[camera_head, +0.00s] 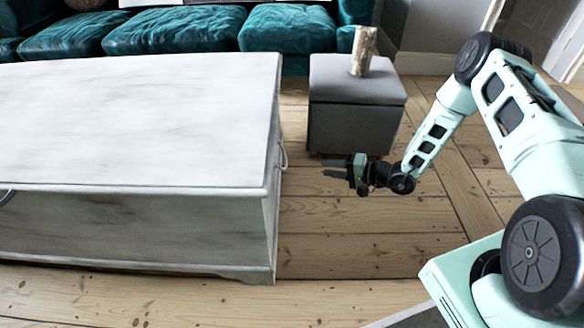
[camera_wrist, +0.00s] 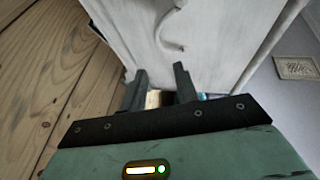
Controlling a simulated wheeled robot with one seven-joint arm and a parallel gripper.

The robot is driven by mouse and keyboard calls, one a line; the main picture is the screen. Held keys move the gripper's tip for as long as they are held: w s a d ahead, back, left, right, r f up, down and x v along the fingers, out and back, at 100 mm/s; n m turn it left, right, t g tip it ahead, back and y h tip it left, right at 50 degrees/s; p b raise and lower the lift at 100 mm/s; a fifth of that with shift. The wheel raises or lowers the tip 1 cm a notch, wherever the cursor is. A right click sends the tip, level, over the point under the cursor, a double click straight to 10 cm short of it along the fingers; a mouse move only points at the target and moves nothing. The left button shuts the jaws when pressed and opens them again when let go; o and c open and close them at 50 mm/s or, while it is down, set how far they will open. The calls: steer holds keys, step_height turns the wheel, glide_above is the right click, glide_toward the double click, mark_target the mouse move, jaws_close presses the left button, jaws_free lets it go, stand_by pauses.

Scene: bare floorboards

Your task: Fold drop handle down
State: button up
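A white-washed wooden chest (camera_head: 140,120) fills the left of the head view. A thin curved drop handle (camera_head: 284,156) juts from its right end, just below the top. The wrist view shows that handle (camera_wrist: 170,36) on the chest's pale end panel (camera_wrist: 205,45), beyond my fingertips; its exact tilt is hard to tell. My gripper (camera_head: 334,169) is to the right of the handle, with a gap between them, and its fingers point left toward the chest. In the wrist view my gripper (camera_wrist: 160,76) has its two dark fingers apart, with nothing held between them.
A grey ottoman (camera_head: 355,100) with a wooden log-like piece (camera_head: 363,51) on top stands behind my gripper. A teal sofa (camera_head: 180,30) is at the back. Another handle (camera_head: 7,197) shows on the chest's front. Floorboards (camera_head: 345,240) right of the chest are clear.

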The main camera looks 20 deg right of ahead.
steer(key=b+x, duration=0.5)
steer(key=x, duration=0.8)
steer(key=shift+a, duration=0.2)
steer(key=shift+w, duration=0.15)
steer(key=shift+b, duration=0.3)
jaws_close()
